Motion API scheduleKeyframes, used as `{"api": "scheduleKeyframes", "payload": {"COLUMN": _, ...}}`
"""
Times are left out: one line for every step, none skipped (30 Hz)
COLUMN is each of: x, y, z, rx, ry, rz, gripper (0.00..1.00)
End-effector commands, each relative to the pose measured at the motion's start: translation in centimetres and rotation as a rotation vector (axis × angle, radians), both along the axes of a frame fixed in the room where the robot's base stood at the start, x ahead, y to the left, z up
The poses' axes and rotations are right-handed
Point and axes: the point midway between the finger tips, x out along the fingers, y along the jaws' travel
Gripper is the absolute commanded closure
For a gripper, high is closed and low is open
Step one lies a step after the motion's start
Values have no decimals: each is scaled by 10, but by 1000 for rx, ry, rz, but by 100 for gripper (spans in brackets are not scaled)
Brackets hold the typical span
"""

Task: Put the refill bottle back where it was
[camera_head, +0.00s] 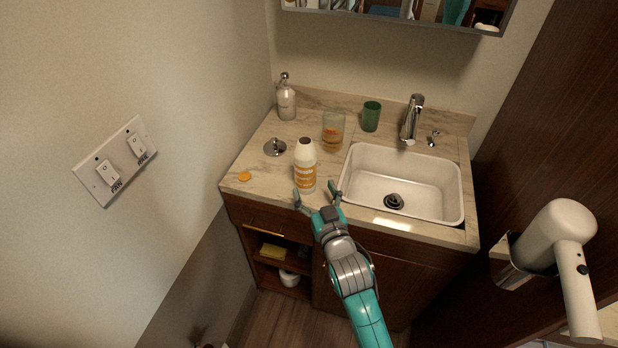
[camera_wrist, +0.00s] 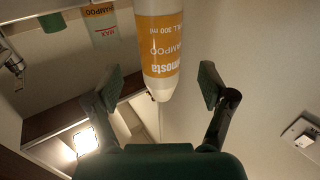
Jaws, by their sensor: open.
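The refill bottle (camera_head: 306,168) is white with an orange label and a dark open mouth. It stands upright on the counter (camera_head: 250,192), left of the sink, near the front edge. My gripper (camera_head: 317,196) is open and empty at that front edge, just in front of the bottle. In the wrist view my gripper (camera_wrist: 160,88) has its fingers spread wide, with the refill bottle (camera_wrist: 160,45) appearing between and beyond them. No contact shows. A clear dispenser (camera_head: 333,133) with amber liquid stands behind the bottle. It also shows in the wrist view (camera_wrist: 100,25).
An orange cap (camera_head: 244,176) and a metal pump top (camera_head: 275,147) lie left of the bottle. Another pump dispenser (camera_head: 286,102), a green cup (camera_head: 371,116) and the faucet (camera_head: 411,120) stand farther back. The sink (camera_head: 360,184) is close on the right.

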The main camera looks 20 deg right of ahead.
Motion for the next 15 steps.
{"api": "scheduleKeyframes", "payload": {"x": -9, "y": 0, "z": -1, "rx": -1, "ry": 2, "rz": 0, "gripper": 18}}
{"api": "scheduleKeyframes", "payload": {"x": -14, "y": 0, "z": -1, "rx": -1, "ry": 1, "rz": 0, "gripper": 18}}
{"api": "scheduleKeyframes", "payload": {"x": -19, "y": 0, "z": -1, "rx": -1, "ry": 1, "rz": 0, "gripper": 18}}
{"api": "scheduleKeyframes", "payload": {"x": -23, "y": 1, "z": -1, "rx": -2, "ry": 1, "rz": 0, "gripper": 18}}
{"api": "scheduleKeyframes", "payload": {"x": -26, "y": 1, "z": 0, "rx": -2, "ry": 0, "rz": 0, "gripper": 18}}
{"api": "scheduleKeyframes", "payload": {"x": -30, "y": 1, "z": 0, "rx": -2, "ry": 0, "rz": 0, "gripper": 18}}
{"api": "scheduleKeyframes", "payload": {"x": -32, "y": 1, "z": -1, "rx": -2, "ry": 1, "rz": 0, "gripper": 18}}
{"api": "scheduleKeyframes", "payload": {"x": -35, "y": 1, "z": -1, "rx": -2, "ry": 1, "rz": 0, "gripper": 18}}
{"api": "scheduleKeyframes", "payload": {"x": -37, "y": 1, "z": 0, "rx": -2, "ry": 0, "rz": 0, "gripper": 18}}
{"api": "scheduleKeyframes", "payload": {"x": -38, "y": 1, "z": 0, "rx": -2, "ry": 0, "rz": 0, "gripper": 18}}
{"api": "scheduleKeyframes", "payload": {"x": -39, "y": 1, "z": 0, "rx": -1, "ry": -1, "rz": 0, "gripper": 18}}
{"api": "scheduleKeyframes", "payload": {"x": -40, "y": 1, "z": 0, "rx": -1, "ry": -1, "rz": 0, "gripper": 18}}
{"api": "scheduleKeyframes", "payload": {"x": -41, "y": 1, "z": 0, "rx": -1, "ry": -1, "rz": 0, "gripper": 18}}
{"api": "scheduleKeyframes", "payload": {"x": -41, "y": 1, "z": 0, "rx": -1, "ry": -1, "rz": 0, "gripper": 18}}
{"api": "scheduleKeyframes", "payload": {"x": -41, "y": 1, "z": 0, "rx": -1, "ry": -1, "rz": 0, "gripper": 18}}
